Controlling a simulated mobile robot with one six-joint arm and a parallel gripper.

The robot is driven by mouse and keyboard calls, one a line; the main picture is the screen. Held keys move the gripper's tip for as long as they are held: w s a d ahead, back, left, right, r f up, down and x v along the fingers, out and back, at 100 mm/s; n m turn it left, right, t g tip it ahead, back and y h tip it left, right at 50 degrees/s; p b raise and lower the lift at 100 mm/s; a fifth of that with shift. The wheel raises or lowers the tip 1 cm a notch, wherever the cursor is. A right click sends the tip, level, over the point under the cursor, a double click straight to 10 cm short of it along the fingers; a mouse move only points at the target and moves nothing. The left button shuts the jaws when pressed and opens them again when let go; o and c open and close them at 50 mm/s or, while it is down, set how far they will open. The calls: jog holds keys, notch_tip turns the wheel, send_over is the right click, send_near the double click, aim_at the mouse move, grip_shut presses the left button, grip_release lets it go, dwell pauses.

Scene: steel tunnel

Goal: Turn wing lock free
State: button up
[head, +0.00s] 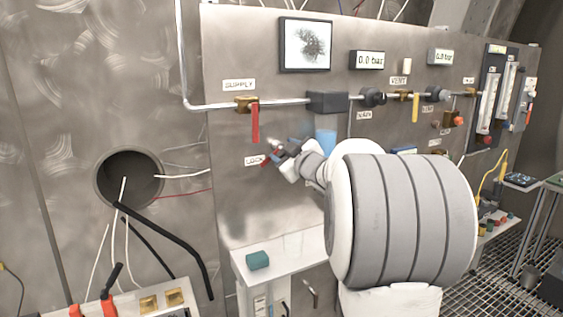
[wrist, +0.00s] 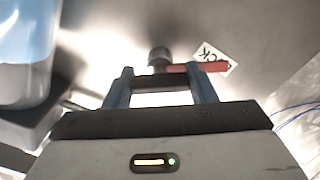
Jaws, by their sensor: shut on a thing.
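The wing lock is on the steel panel beside a LOCK label (head: 254,160). In the wrist view it shows as a dark round hub (wrist: 158,56) with a red wing (wrist: 200,68) pointing right, partly over the label. My gripper (wrist: 162,78) has its two blue-grey fingers on either side of the hub's near part and is shut on the wing lock. In the head view my gripper (head: 276,154) is at the panel just right of the label; the wing lock is mostly hidden there by the fingers.
A red-handled supply valve (head: 255,122) hangs above my gripper. A blue cylinder (head: 325,143) is close beside my wrist and fills the wrist view's upper left (wrist: 25,45). Below is a shelf (head: 285,262) with a green block (head: 257,260). A round hole with cables (head: 128,177) lies left.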

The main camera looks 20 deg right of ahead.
jog(key=n+b, duration=0.1)
jog(key=n, duration=0.1)
jog(key=n+b, duration=0.3)
jog(key=n, duration=0.1)
jog(key=shift+f, duration=0.25)
jog(key=shift+r+n+b, duration=0.15)
jog(key=shift+n+b, duration=1.35)
jog(key=shift+n, duration=0.9)
jog(key=o, duration=1)
jog(key=shift+r, duration=0.1)
jog(key=shift+s, duration=0.1)
jog(key=s, duration=0.7)
jog(key=shift+s+d, duration=0.15)
jog(key=shift+s, duration=0.2)
